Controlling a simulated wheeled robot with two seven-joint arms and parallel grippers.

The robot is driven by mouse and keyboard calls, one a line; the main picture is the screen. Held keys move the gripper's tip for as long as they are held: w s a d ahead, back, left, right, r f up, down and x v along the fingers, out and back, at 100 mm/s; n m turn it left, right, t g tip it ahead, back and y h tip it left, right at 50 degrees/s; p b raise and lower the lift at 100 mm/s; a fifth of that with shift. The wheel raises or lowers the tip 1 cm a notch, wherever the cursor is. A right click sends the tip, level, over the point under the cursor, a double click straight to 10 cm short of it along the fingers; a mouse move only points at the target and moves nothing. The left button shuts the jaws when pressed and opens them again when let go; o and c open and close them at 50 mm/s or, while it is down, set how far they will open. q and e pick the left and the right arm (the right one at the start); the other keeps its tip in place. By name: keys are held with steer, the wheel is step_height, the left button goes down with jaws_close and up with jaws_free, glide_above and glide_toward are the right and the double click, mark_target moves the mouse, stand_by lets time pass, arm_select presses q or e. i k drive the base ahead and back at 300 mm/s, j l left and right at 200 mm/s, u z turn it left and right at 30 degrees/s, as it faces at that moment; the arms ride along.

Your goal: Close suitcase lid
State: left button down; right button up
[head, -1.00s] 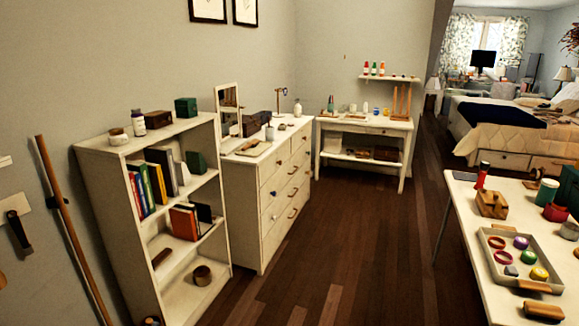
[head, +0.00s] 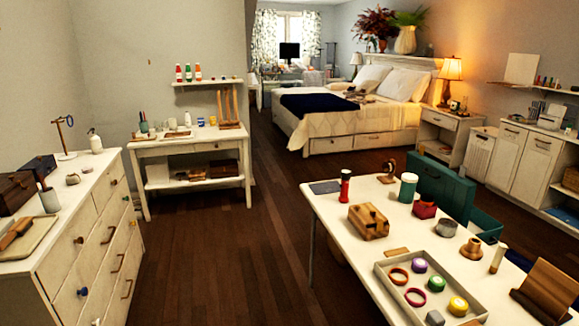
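A teal case that looks like the suitcase stands beyond the white table in the head view. Its upright panel, which looks like the raised lid (head: 446,188), rises behind the table's far edge. A lower teal part (head: 486,226) shows to the right of it. The table and the things on it hide much of the case, so I cannot see its inside or hinge clearly. Neither of my grippers is in view.
The white table (head: 345,225) at the right holds a wooden block (head: 368,221), a tray (head: 385,262) of small items and several containers. A dresser (head: 90,240) stands at the left. The dark wood floor (head: 230,260) between them is clear. A bed (head: 350,120) stands at the back.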

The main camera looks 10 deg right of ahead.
mark_target(454, 194)
steer(key=i+j+z, duration=0.1)
steer(key=i+z, duration=0.35)
steer(key=i+j+z, duration=0.25)
steer(key=z, duration=0.15)
steer(key=i+j+z, duration=0.65)
steer(key=j+z, duration=0.25)
steer(key=z, duration=0.65)
steer(key=l+z, duration=0.3)
